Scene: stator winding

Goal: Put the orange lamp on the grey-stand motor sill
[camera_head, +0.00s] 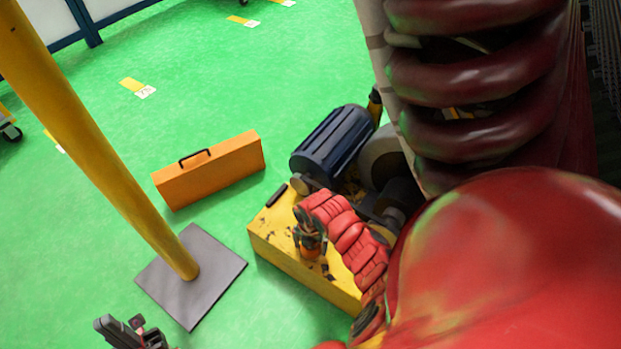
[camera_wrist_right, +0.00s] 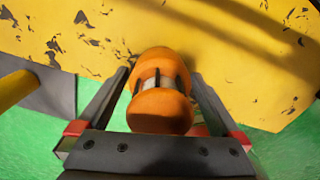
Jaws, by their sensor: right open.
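The orange lamp (camera_head: 309,246) is a small rounded body with a light band around its middle, seen closer in the right wrist view (camera_wrist_right: 160,108). It is at the top of a worn yellow block (camera_head: 278,243). My right gripper (camera_wrist_right: 160,76) is open, with one finger on each side of the lamp; I cannot tell whether they touch it. In the head view, my right gripper and arm partly cover the lamp. My left gripper (camera_head: 132,332) is at the lower left edge, away from the lamp, and its jaw state is unclear. I cannot identify the grey-stand motor sill with certainty.
A blue motor (camera_head: 331,143) and grey machine parts lie behind the yellow block. A small black object (camera_head: 277,195) lies on the block. An orange case (camera_head: 212,171) stands on the green floor. A yellow post (camera_head: 95,150) rises from a grey plate (camera_head: 190,290). Large dark-red coils (camera_head: 470,75) fill the upper right.

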